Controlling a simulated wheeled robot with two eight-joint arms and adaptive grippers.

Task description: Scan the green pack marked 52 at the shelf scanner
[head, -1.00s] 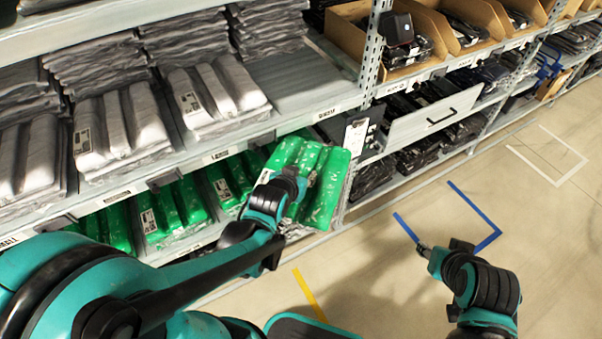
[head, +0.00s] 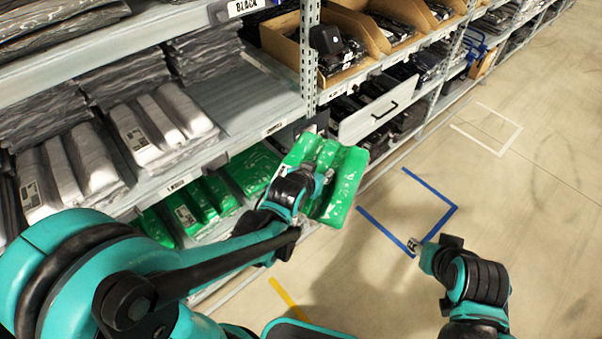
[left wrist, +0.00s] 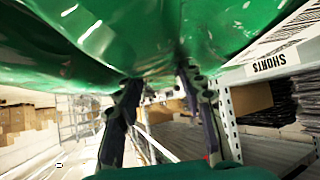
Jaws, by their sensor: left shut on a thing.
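A green plastic-wrapped pack (head: 343,186) is held by my left gripper (head: 316,182) in front of the shelf edge, clear of the lower shelf. In the left wrist view the pack (left wrist: 150,35) fills the top, and the fingers of the gripper (left wrist: 158,90) reach up to its edge. No number 52 is readable on it.
More green packs (head: 200,200) lie on the lower shelf, with grey and white packs (head: 160,125) above. A metal shelf post (head: 309,60) stands beside the device. The floor at right is open.

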